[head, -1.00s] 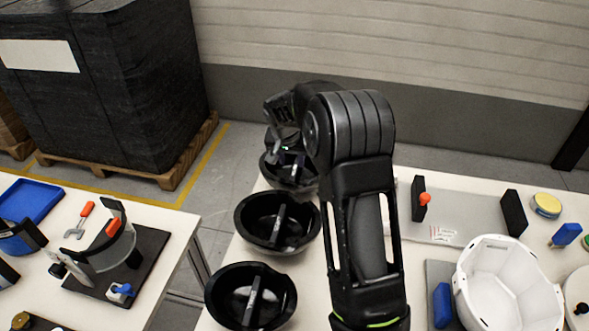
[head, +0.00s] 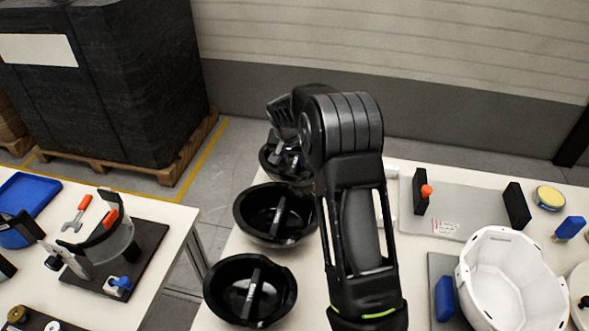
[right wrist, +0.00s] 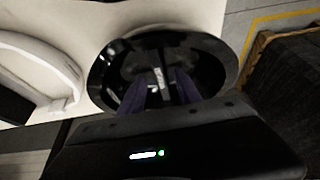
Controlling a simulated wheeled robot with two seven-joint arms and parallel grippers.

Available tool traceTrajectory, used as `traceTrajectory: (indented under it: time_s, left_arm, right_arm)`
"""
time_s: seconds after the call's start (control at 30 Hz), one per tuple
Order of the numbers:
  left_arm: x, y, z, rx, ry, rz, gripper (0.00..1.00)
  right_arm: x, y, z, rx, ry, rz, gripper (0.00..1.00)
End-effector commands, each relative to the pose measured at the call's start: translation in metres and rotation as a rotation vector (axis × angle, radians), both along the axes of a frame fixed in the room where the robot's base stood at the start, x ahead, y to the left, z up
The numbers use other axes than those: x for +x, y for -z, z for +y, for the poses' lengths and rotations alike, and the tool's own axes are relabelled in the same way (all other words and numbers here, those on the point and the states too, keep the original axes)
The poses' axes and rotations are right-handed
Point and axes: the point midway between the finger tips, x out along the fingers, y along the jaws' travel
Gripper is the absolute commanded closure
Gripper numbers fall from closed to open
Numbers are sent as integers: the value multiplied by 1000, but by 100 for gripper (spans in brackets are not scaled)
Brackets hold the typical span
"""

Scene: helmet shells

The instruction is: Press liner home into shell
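Several black bowl-shaped pieces, each with a bar across the middle, stand in a row along the left of the table: a near one (head: 222,302), a middle one (head: 243,228) and a far one (head: 268,163). I take them for the liners. My right gripper (head: 289,160) is low over the far bowl, partly hidden by my arm. In the right wrist view, its fingers (right wrist: 160,90) are apart inside the bowl (right wrist: 105,80), on either side of the light-marked bar (right wrist: 159,77). I cannot tell whether they touch it. A white shell (head: 500,275) sits open side up at right. My left gripper is not visible.
A grey plate (head: 465,215) with black upright blocks lies behind the shell. A yellow-topped tin (head: 550,197) and a blue block (head: 569,228) stand at right. A left table (head: 180,222) holds a clear visor in a fixture; a floor gap separates the tables.

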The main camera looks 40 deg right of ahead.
Motion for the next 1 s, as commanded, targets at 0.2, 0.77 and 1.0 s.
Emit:
traceTrajectory:
  time_s: [0.2, 0.77, 1.0]
  left_arm:
    - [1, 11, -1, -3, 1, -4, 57]
    - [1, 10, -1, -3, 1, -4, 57]
    - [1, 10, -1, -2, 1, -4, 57]
  right_arm:
    - [6, 28, -8, 0, 1, 0, 60]
    - [7, 27, -9, 1, 0, -1, 60]
    - [7, 27, -9, 1, 0, -1, 74]
